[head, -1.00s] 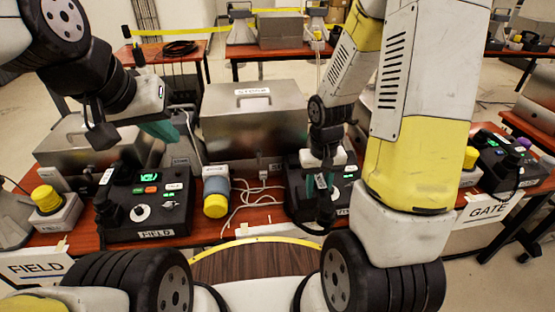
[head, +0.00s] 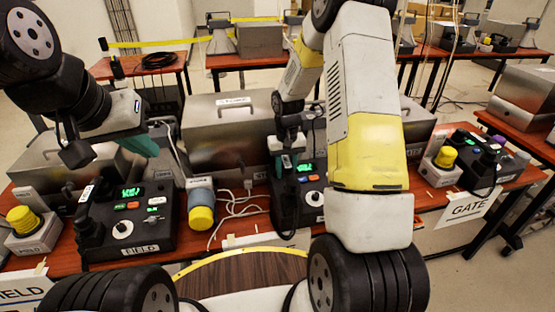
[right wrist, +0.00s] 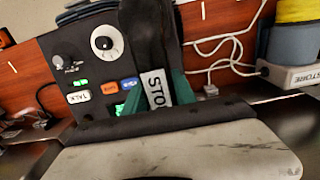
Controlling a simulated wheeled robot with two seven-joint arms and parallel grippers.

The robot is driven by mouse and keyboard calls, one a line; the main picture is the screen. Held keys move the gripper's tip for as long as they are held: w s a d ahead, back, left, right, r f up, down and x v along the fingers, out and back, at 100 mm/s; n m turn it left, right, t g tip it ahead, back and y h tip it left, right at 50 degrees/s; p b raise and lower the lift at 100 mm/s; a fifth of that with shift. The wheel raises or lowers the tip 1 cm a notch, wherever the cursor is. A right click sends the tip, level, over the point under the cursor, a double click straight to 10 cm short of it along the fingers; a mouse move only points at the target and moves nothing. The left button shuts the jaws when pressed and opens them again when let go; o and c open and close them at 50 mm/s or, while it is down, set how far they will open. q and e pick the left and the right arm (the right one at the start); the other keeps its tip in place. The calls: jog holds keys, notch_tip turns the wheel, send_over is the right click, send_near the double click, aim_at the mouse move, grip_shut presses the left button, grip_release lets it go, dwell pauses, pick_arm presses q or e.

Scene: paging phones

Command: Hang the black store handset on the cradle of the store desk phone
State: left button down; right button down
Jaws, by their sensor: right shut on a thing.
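The store desk phone (head: 316,207) stands on the middle table, with a green-lit display. In the right wrist view, its panel (right wrist: 100,60) shows a dial and coloured buttons. My right gripper (head: 288,150) is over the far left part of this phone. It is shut on the black store handset (right wrist: 150,35), whose white label reads "STO". The handset lies along the phone's cradle side; I cannot tell whether it rests in the cradle, as the gripper and arm hide part of it. My left gripper (head: 143,146), with teal fingers, is raised behind the field phone; its opening is unclear.
The field phone (head: 130,225) is at the left with its handset, and the gate phone (head: 474,152) at the right. A grey and yellow beacon (head: 201,205) and white cables (head: 235,205) lie between the phones. A metal case (head: 225,125) stands behind.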

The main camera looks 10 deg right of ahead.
aim_at(286, 161)
jog(key=shift+f, duration=0.75)
jog(key=shift+f, duration=0.1)
jog(key=c, duration=1)
grip_release()
notch_tip(286, 161, up, 12)
jog(key=shift+f, duration=0.1)
jog(key=s+r+t, duration=0.2)
jog(key=s+r, duration=0.3)
jog(key=r, duration=0.4)
jog(key=s+r+t, duration=0.1)
jog(key=s+r, duration=0.2)
jog(key=s, duration=0.3)
jog(key=s+a+r+t+y, duration=0.1)
jog(key=s+r, duration=0.3)
jog(key=s, duration=0.2)
jog(key=s+a+r+t+y, duration=0.1)
jog(key=s+r+t, duration=0.1)
jog(key=s, duration=0.5)
jog(key=shift+s+a+r, duration=0.1)
jog(key=shift+r, duration=0.8)
